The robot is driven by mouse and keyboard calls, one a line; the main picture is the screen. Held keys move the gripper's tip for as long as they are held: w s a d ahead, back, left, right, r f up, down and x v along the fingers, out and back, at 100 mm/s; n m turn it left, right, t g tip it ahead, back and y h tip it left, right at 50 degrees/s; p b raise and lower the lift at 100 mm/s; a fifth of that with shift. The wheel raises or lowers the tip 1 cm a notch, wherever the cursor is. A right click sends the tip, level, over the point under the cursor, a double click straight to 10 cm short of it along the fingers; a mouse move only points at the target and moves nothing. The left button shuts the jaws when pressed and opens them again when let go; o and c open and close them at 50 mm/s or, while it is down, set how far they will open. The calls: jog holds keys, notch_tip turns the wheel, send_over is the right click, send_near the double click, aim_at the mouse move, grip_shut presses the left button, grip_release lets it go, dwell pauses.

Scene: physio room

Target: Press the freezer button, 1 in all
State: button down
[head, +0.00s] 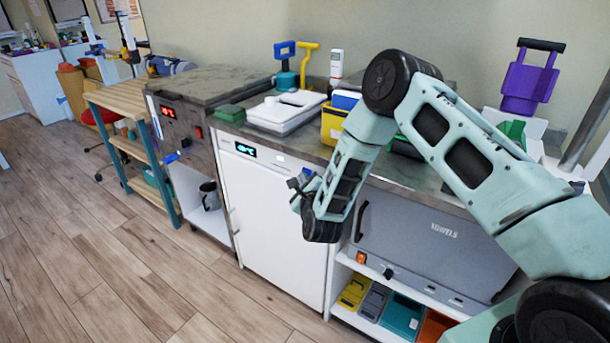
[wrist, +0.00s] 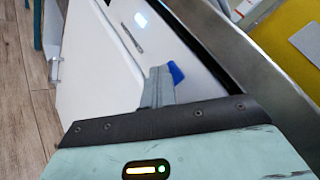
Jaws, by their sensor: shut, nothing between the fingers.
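The freezer (head: 270,220) is a white-fronted unit under the counter, with a green lit display (head: 246,150) on its upper panel. A small pale rectangle (head: 280,158), seemingly the freezer button, sits right of the display. My gripper (head: 297,187) is in front of the freezer's upper right part, right of and lower than the pale rectangle. In the wrist view its fingers (wrist: 160,84) are shut and empty, with a blue tip, apart from the rectangle.
The worktop edge (wrist: 235,65) runs close beside my gripper. A grey towel cabinet (head: 430,245) with an orange switch (head: 361,257) stands to the right. A darker unit (head: 180,125) with a red display is to the left. Open floor (head: 120,260) lies in front.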

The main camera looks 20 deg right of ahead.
jog(key=shift+s+a, duration=0.55)
jog(key=shift+a, duration=0.1)
jog(key=s+a, duration=0.1)
jog(key=a, duration=0.1)
jog(key=s+a, duration=0.2)
jog(key=shift+b, duration=0.3)
dwell(0.4)
dwell(0.5)
